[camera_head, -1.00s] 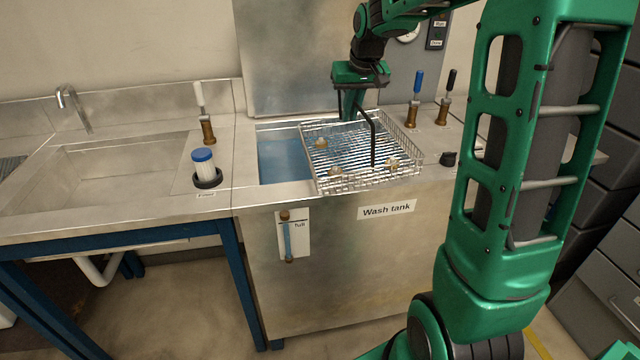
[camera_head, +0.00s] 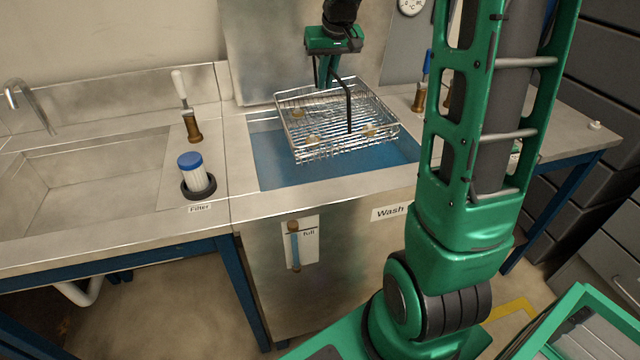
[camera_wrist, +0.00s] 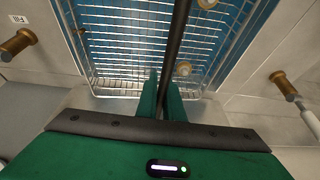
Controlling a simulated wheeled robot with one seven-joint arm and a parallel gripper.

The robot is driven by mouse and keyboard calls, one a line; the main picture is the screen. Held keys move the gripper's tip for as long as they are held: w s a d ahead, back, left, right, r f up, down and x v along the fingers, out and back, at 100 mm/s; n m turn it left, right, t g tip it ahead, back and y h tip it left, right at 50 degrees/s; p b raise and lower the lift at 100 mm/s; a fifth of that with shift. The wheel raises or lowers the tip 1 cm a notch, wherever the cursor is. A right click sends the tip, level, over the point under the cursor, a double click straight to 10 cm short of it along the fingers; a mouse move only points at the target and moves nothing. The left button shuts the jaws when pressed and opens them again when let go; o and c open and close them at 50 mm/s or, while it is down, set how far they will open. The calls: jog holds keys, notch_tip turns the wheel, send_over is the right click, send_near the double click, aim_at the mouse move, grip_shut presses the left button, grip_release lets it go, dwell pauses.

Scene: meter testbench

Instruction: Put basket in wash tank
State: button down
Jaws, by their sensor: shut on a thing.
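The wire basket (camera_head: 320,140) hangs above the open wash tank (camera_head: 268,168), which holds blue water. Several small brass-coloured parts lie in the basket. My gripper (camera_head: 333,80) is shut on the basket's dark handle (camera_head: 350,112), above the basket's middle. In the wrist view my gripper's fingers (camera_wrist: 162,98) close around the handle (camera_wrist: 176,50), with the basket (camera_wrist: 110,50) and blue water below. The basket looks roughly level in the head view. Its exact height above the water is hard to tell.
A filter (camera_head: 196,172) with a blue cap stands left of the tank, near a white-handled valve (camera_head: 187,110). A blue-handled valve (camera_head: 421,85) stands to the right. A sink (camera_head: 90,180) lies at the left. A metal panel (camera_head: 285,50) rises behind the tank.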

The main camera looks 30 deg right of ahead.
aim_at(325, 122)
notch_tip(325, 122, down, 13)
jog(key=shift+w+d+f, duration=0.1)
jog(key=shift+f, duration=0.3)
jog(key=shift+y, duration=0.4)
jog(key=shift+f, duration=0.25)
notch_tip(325, 122, down, 10)
jog(key=shift+r, duration=0.25)
jog(key=shift+a, duration=0.2)
jog(key=c, duration=2)
grip_release()
jog(key=shift+f, duration=0.1)
jog(key=shift+o, duration=0.5)
